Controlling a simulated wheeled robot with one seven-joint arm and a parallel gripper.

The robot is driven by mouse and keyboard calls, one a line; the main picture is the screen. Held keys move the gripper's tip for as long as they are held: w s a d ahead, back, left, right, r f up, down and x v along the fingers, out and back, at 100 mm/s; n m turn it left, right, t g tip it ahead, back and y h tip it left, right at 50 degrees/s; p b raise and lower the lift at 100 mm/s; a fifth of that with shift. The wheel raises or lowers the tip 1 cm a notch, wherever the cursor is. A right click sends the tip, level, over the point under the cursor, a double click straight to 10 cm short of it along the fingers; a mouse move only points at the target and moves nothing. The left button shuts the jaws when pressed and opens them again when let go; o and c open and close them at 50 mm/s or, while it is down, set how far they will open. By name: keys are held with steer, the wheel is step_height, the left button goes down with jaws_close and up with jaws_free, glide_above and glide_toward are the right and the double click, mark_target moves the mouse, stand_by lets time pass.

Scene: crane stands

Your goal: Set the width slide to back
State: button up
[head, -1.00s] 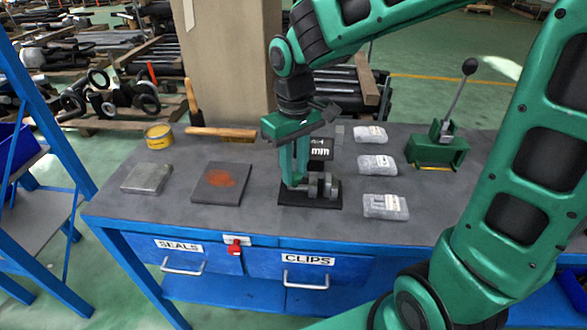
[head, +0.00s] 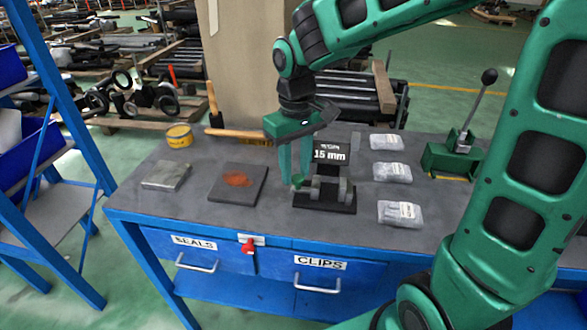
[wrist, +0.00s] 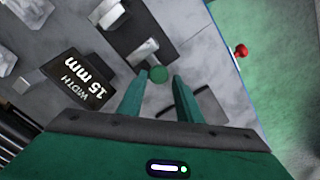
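The width slide is a low fixture on a black base (head: 325,203) with grey metal blocks (head: 343,190) and a small round green knob (wrist: 158,74). A black sign (head: 330,156) behind it reads 15 mm; in the wrist view the sign (wrist: 78,80) reads WIDTH 15 mm. My gripper (head: 297,184) points down at the left end of the fixture. In the wrist view the fingertips (wrist: 160,76) stand apart on either side of the knob, with a small gap at the right finger. Contact at the left finger cannot be told.
Bagged parts (head: 393,172) lie right of the fixture, with a green lever device (head: 455,155) beyond. A stained dark plate (head: 238,184), a metal block (head: 166,176), a yellow tin (head: 179,136) and a mallet (head: 235,133) are left.

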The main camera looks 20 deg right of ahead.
mark_target(295, 176)
step_height(295, 176, up, 10)
steer(key=shift+r, duration=0.2)
steer(key=shift+w, duration=0.1)
stand_by(0.4)
steer(key=s+d+f+m, duration=0.2)
steer(key=s+d, duration=0.3)
steer(key=d, duration=0.1)
steer(key=s+d+f+m, duration=0.2)
steer(key=s+d+m, duration=0.1)
steer(key=s+d, duration=0.2)
steer(key=s+d+f+m, duration=0.2)
steer(key=s+d, duration=0.4)
steer(key=d, duration=0.2)
steer(key=shift+d+f+m, duration=0.3)
steer(key=shift+f+m, duration=0.1)
steer(key=s+f, duration=0.1)
steer(key=s, duration=0.1)
steer(key=s+d+f+m, duration=0.1)
steer(key=s, duration=0.1)
steer(key=s+d+f+m, duration=0.1)
steer(key=s, duration=0.1)
steer(key=shift+d, duration=0.2)
